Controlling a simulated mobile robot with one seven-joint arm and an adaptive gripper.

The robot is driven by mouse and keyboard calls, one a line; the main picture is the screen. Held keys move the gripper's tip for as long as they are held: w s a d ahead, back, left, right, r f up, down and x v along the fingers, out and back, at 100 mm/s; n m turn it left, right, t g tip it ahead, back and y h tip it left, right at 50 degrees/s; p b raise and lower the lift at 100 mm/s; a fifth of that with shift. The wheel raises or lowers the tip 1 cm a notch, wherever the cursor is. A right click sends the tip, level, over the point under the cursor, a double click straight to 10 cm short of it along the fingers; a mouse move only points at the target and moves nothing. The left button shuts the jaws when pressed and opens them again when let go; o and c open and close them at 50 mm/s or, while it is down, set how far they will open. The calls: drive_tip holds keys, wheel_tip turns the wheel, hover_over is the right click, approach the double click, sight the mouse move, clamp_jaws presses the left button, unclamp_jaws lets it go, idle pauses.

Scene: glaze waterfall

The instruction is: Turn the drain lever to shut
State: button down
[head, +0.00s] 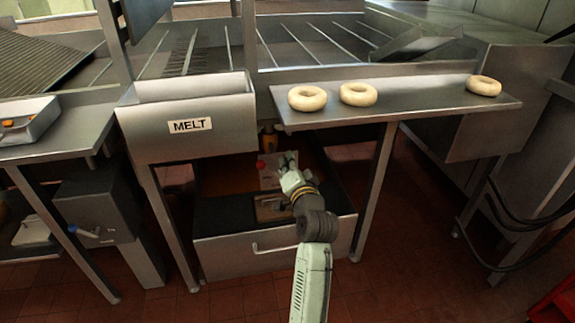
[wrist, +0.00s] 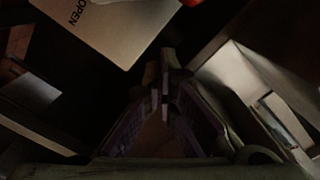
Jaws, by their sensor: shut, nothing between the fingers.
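A pale plate (head: 268,178) stands under the counter, behind the open drawer, with a small red knob (head: 261,165) at its left side. In the wrist view the plate (wrist: 110,25) bears the word OPEN, and a red part (wrist: 132,2) is cut off at the top edge. This looks like the drain lever and its sign, but the lever's full shape and angle are hidden. My gripper (head: 288,163) is shut and empty, just right of the plate and partly covering it. In the wrist view the fingertips (wrist: 163,78) meet below the plate, apart from the red part.
The open drawer (head: 215,249) with a handle lies below my arm. A steel box marked MELT (head: 190,95) hangs above left. A shelf (head: 430,106) with three dough rings is above right, its leg (head: 375,190) close to my arm. A blue-handled grey unit (head: 110,215) stands left.

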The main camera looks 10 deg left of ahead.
drive_tip(key=b+v, duration=0.2)
drive_tip(key=v, duration=0.8)
